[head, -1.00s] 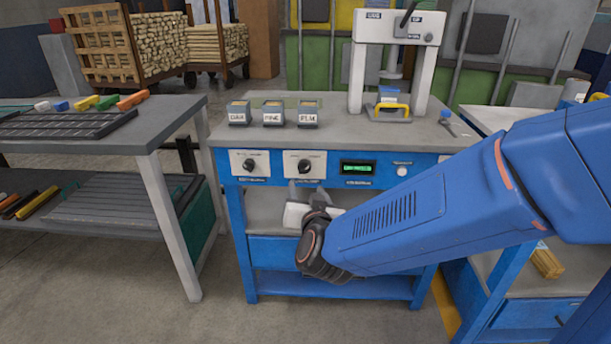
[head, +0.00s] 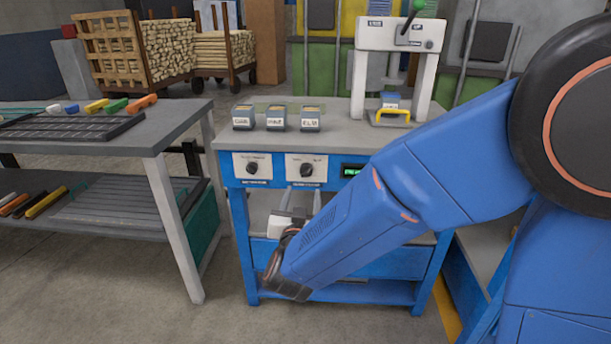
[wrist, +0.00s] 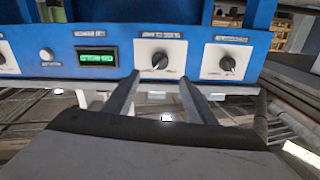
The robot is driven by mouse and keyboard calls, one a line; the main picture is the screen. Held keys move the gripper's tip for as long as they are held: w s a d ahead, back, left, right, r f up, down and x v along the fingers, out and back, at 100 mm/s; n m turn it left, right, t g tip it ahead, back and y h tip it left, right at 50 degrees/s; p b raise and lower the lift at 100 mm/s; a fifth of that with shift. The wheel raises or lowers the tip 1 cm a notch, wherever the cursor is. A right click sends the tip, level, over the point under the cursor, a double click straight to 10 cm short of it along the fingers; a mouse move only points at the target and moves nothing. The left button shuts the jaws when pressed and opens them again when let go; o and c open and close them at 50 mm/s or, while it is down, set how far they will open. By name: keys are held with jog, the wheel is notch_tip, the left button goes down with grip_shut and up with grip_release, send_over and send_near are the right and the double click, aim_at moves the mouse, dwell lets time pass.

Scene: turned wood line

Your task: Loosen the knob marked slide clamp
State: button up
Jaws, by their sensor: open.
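Two dark round knobs sit on white plates on the blue front panel of the bench. The left knob (head: 252,168) and the right knob (head: 307,169) have small labels that I cannot read, so I cannot tell which is marked slide clamp. My gripper (head: 303,194) is open and empty, its fingers pointing up toward the panel from just below the right knob. In the wrist view the picture is turned over; that same knob (wrist: 160,61) appears beyond and between the fingertips (wrist: 157,80), apparently not touched. The other knob (wrist: 227,64) is at its right.
A green display (head: 354,171) is beside the right knob, partly behind my arm. Three small labelled boxes (head: 274,119) and a white press frame (head: 400,38) stand on the bench top (head: 340,133). A grey table (head: 170,124) with coloured blocks stands at left.

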aim_at(306, 173)
jog(key=w, duration=1.1)
jog(key=shift+w+d, duration=0.2)
jog(key=shift+w, duration=0.1)
jog(key=c, duration=1)
